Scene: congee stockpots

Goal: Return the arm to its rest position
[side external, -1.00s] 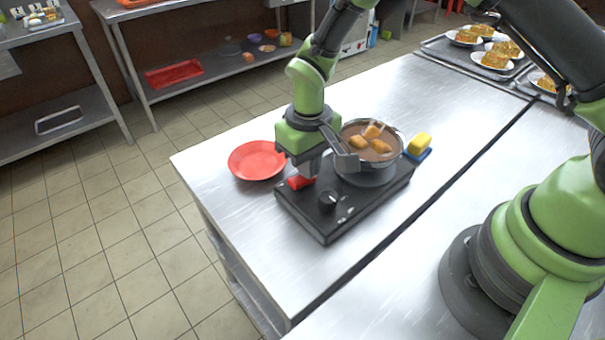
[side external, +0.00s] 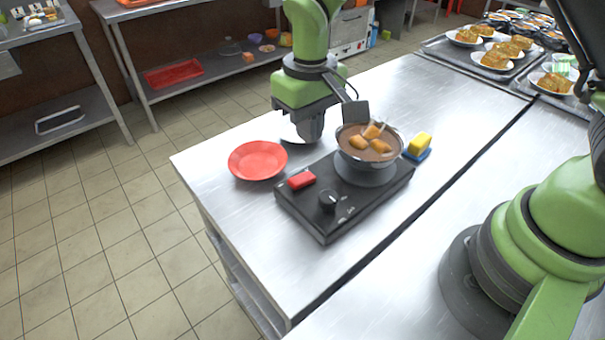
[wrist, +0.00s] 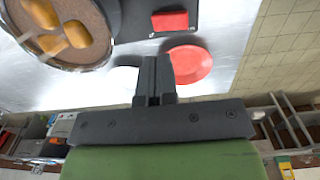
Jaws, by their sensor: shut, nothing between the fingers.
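My gripper (side external: 308,140) is raised above the back of the counter, behind the hot plate and to the upper left of the pot. It is empty, and its fingers are together in the wrist view (wrist: 155,62). The pot (side external: 368,160) of brown broth with several golden pieces stands on the black hot plate (side external: 343,211). A red block (side external: 302,180) lies on the hot plate's left corner, near the black knob (side external: 328,200). The pot (wrist: 62,62) and red block (wrist: 170,21) also show in the wrist view.
A red plate (side external: 258,160) lies left of the hot plate. A yellow sponge (side external: 420,143) sits on a blue one right of the pot. Trays (side external: 440,50) with plates of food stand at the back right. The counter's front left (side external: 275,255) is clear.

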